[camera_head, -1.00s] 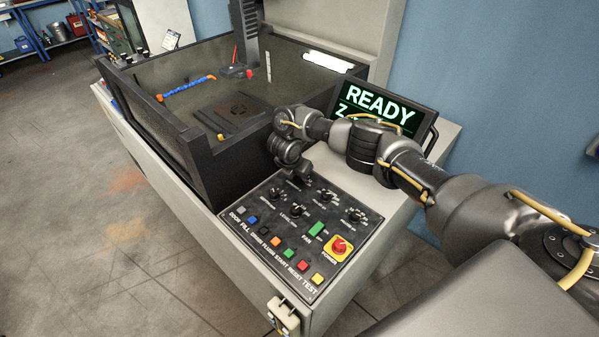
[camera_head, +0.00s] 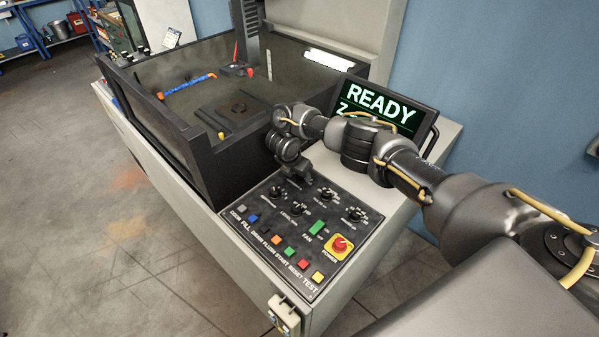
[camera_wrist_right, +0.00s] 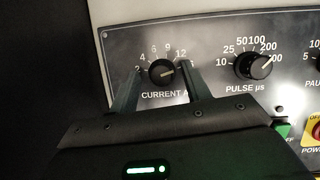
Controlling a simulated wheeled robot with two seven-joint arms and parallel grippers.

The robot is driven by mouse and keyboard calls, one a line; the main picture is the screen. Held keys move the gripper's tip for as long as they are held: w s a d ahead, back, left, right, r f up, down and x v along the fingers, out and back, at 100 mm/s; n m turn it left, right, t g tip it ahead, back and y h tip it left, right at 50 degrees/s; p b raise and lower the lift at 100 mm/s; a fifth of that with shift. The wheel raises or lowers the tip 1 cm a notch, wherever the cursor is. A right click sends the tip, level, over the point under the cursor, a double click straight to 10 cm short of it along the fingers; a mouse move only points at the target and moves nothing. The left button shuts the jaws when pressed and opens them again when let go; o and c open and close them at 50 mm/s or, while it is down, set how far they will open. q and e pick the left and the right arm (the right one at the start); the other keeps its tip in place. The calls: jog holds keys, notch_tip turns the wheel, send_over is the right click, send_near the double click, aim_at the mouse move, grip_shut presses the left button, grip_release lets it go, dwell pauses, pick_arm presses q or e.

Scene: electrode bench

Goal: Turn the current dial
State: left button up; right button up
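The current dial (camera_wrist_right: 161,71) is a round black knob with a pale pointer line, above the label "CURRENT A" in the right wrist view. Its pointer aims to the right, toward the high end of the scale. My right gripper (camera_wrist_right: 160,80) is open, with one finger on each side of the dial. Gaps show between the fingers and the knob, so it does not look gripped. In the head view the right gripper (camera_head: 296,180) is over the upper left of the control panel (camera_head: 325,256) and hides most of the current dial. My left gripper is not in view.
The pulse dial (camera_wrist_right: 253,65) stands right of the right finger. The panel also has coloured buttons, a red power knob (camera_head: 340,244) on a yellow plate, and more dials. A display (camera_head: 385,108) reading READY stands behind my arm. A dark-walled tank (camera_head: 190,150) is left of the gripper.

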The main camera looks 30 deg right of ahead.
jog(key=shift+a+r, duration=0.2)
jog(key=shift+r, duration=0.2)
jog(key=p+v, duration=0.1)
jog(key=v, duration=0.9)
jog(key=shift+d+f, duration=0.1)
jog(key=shift+d, duration=0.05)
